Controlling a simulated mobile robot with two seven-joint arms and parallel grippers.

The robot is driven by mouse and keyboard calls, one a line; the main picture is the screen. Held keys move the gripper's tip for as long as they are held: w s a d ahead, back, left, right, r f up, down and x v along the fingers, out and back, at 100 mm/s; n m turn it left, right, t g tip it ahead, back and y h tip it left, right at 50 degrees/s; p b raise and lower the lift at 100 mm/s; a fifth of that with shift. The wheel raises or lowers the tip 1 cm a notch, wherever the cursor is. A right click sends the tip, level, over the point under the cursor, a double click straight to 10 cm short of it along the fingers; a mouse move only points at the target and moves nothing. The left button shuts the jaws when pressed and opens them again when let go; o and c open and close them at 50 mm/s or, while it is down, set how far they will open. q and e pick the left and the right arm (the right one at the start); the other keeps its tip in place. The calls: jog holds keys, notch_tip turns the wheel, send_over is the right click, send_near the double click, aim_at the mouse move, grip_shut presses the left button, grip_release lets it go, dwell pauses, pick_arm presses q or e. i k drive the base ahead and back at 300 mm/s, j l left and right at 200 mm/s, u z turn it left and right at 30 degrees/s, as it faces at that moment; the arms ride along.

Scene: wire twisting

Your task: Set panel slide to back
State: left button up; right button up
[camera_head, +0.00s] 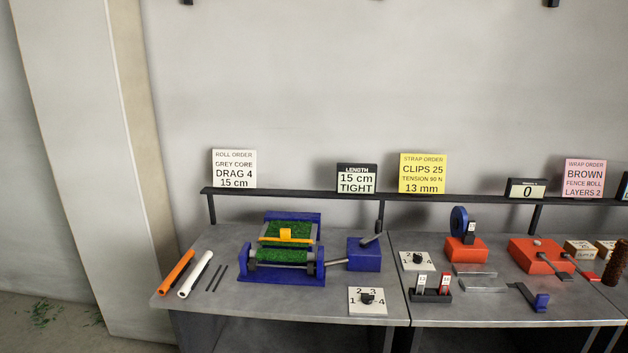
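No part labelled as the panel slide can be made out. A blue-framed rolling machine (283,280) stands on the left table, with a green roller at its front and a raised green panel (272,230) behind. An orange-yellow block (287,236) sits on an orange-yellow bar across that green panel; I cannot tell whether it is the slide. A blue box (364,256) with a lever stands to the machine's right, joined by a shaft. Neither of my grippers shows in the head view.
An orange rod (177,272), a white rod (195,275) and thin dark rods lie left of the machine. A dial plate (367,301) sits at the front. The right table holds orange devices (466,251), clips and a dark roll (615,264). Order cards stand on a rear rail (290,193).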

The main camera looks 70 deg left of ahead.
aim_at(285, 234)
jog(key=u, duration=2)
jog(key=i+j+z, duration=0.45)
jog(key=j, duration=0.2)
jog(key=i+j+z, duration=0.2)
jog(key=j, duration=0.2)
